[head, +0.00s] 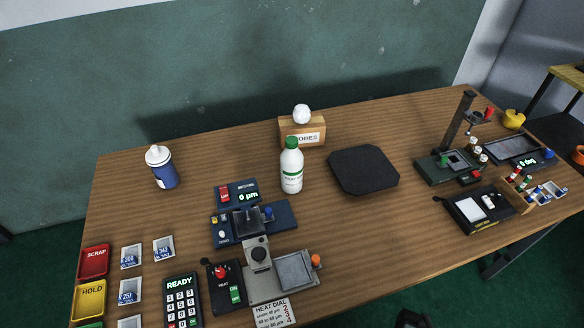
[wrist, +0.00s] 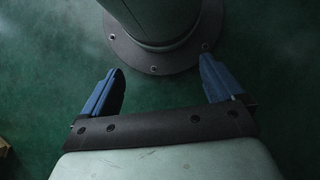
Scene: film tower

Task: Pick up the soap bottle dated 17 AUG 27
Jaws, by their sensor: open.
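Two bottles stand upright on the wooden table in the head view. One is a blue bottle with a white top (head: 161,168) at the left. The other is a white bottle with a green cap and a green-edged label (head: 291,168) near the middle. No date can be read on either, so I cannot tell which is dated 17 AUG 27. No bottle shows in the wrist view.
The wooden table (head: 225,168) holds a box with a white ball (head: 302,130) behind the white bottle and a black pad (head: 363,170) to its right. Several devices, a keypad (head: 182,301) and red (head: 94,262) and yellow (head: 88,299) trays fill the front. Free room lies between the bottles.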

